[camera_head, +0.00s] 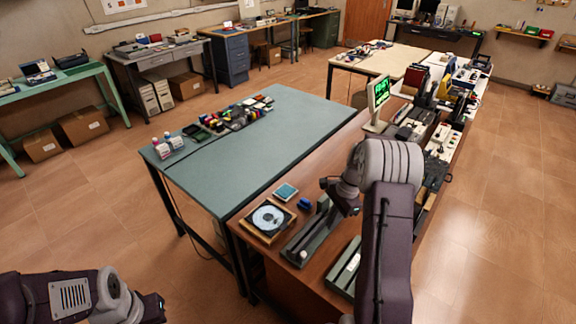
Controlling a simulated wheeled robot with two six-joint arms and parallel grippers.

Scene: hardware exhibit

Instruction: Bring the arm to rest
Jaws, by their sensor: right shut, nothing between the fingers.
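My right arm comes up from the bottom right and bends over the brown wooden bench (262,240). My right gripper (326,184) shows small and dark at the end of this arm, above the bench near its edge with the green-grey table. It is shut and holds nothing. My left arm shows only in part at the bottom left, over the open floor. Its gripper fingers cannot be made out there.
Under and beside my right arm are a disc device in a wooden frame (268,218), a blue-screened box (285,192) and a long grey-green rail (310,240). A green-lit monitor (378,98) stands behind. The green-grey table (240,155) is mostly bare, with small parts along its far side.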

